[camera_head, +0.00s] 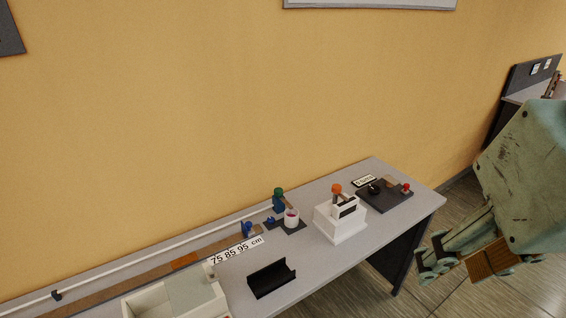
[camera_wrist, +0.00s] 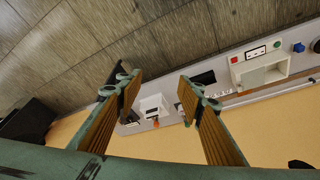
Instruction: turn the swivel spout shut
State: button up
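On the bench (camera_head: 300,270) stand a white box with an orange knob (camera_head: 340,222), a dark panel with a red knob (camera_head: 385,196), a black tray (camera_head: 271,279) and a blue piece (camera_head: 248,230). A white rail (camera_head: 150,255) runs along the wall. Floor lies open beyond the bench's right end.

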jog(key=w+a+r+n+g+p, duration=0.1)
jog(key=w+r, duration=0.2)
jog(key=w, duration=0.5)
jog(key=w+a+r+n+p, duration=0.1)
jog(key=w+a+r, duration=0.1)
jog(key=w, duration=0.7)
jog(key=n+g+p, duration=0.3)
jog(key=n+p, duration=0.3)
jog(key=n, duration=0.1)
send_over(278, 190)
notch_tip(278, 190, down, 29)
jog(key=shift+w, duration=0.15)
jog(key=shift+f, duration=0.2)
jog(key=shift+f+p, duration=0.3)
jog(key=shift+f, duration=6.5)
